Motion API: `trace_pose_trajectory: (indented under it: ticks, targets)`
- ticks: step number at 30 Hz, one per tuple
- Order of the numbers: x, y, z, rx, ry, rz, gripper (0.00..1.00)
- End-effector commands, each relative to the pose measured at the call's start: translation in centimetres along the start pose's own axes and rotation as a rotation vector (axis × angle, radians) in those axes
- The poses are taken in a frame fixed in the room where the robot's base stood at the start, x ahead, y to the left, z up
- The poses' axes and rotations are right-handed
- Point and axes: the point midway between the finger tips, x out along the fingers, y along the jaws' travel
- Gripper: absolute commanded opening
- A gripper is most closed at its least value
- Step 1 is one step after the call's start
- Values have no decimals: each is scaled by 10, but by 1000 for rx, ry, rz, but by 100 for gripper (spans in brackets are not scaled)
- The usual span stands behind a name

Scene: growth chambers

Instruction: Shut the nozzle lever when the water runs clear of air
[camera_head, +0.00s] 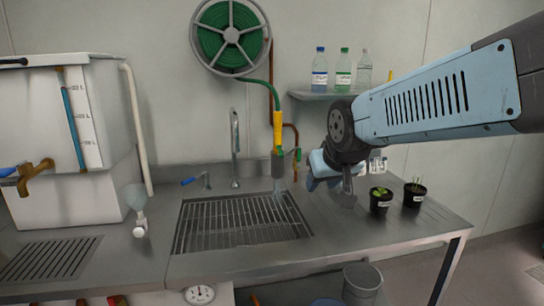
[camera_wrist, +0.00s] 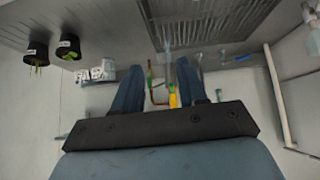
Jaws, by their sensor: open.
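The nozzle (camera_head: 278,163) hangs at the end of a green hose with a yellow sleeve (camera_head: 278,130), over the sink grate. A pale water stream (camera_head: 281,189) falls from it; whether it carries air bubbles is too small to tell. A small green part (camera_head: 298,155) shows beside the nozzle; I cannot tell whether it is the lever. My gripper (camera_head: 330,185) is open and empty, to the right of the nozzle in the head view. In the wrist view, which looks upside down, the yellow sleeve (camera_wrist: 172,101) shows between the fingers of my gripper (camera_wrist: 163,82), apart from them.
The sink grate (camera_head: 240,220) lies below. A faucet (camera_head: 235,150) stands behind, and a hose reel (camera_head: 231,38) hangs above. Two potted plants (camera_head: 381,200) (camera_head: 414,195) stand right of my gripper. Bottles (camera_head: 319,70) stand on a shelf. A white tank (camera_head: 65,125) is at left.

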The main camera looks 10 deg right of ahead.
Motion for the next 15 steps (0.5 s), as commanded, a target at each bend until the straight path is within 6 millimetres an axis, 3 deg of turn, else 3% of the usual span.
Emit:
trace_pose_trajectory:
  ticks: [6,15]
  targets:
    - [56,-1,-50,-15,154,6,42]
    - [124,-6,-103,-26,376,-13,42]
